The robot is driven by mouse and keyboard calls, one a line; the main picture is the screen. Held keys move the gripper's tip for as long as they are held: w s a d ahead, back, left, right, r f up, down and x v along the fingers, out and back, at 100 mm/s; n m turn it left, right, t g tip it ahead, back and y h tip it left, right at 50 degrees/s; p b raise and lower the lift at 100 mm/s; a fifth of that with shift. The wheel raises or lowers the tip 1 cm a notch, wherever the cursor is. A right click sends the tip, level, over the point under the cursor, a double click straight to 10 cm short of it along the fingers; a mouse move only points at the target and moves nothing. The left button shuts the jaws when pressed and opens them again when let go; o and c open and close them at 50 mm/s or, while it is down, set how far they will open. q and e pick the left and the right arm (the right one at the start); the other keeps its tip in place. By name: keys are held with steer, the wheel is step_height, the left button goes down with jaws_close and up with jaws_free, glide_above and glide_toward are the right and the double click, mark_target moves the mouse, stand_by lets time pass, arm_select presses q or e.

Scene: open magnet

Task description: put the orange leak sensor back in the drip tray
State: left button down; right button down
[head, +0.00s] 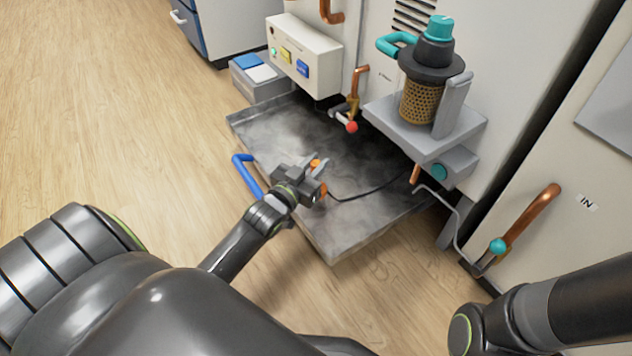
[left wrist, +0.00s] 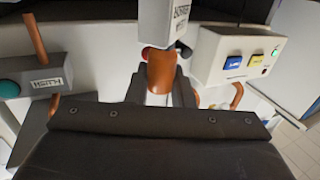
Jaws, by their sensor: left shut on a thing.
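The orange leak sensor (head: 315,163) is small and mostly hidden by my left gripper (head: 312,172) in the head view. My left gripper is shut on it, over the near part of the grey metal drip tray (head: 280,125). In the left wrist view the orange sensor (left wrist: 161,72) shows between the dark fingers. A thin black cable (head: 372,191) runs from near the gripper across the tray to the right. I cannot tell the sensor's exact height above the tray floor. My right gripper is out of view; only its arm shows at lower right.
A blue handle (head: 246,176) is at the tray's near left edge. A red-tipped valve (head: 351,126) hangs over the back. A shelf with a mesh filter (head: 421,100) overhangs the right side. A button box (head: 304,55) stands behind. The wood floor at left is clear.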

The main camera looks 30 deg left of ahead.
arm_select(q)
steer(key=shift+f+b, duration=1.45)
steer(key=shift+f, duration=0.35)
steer(key=shift+f, duration=0.2)
steer(key=c, duration=1.3)
jaws_free()
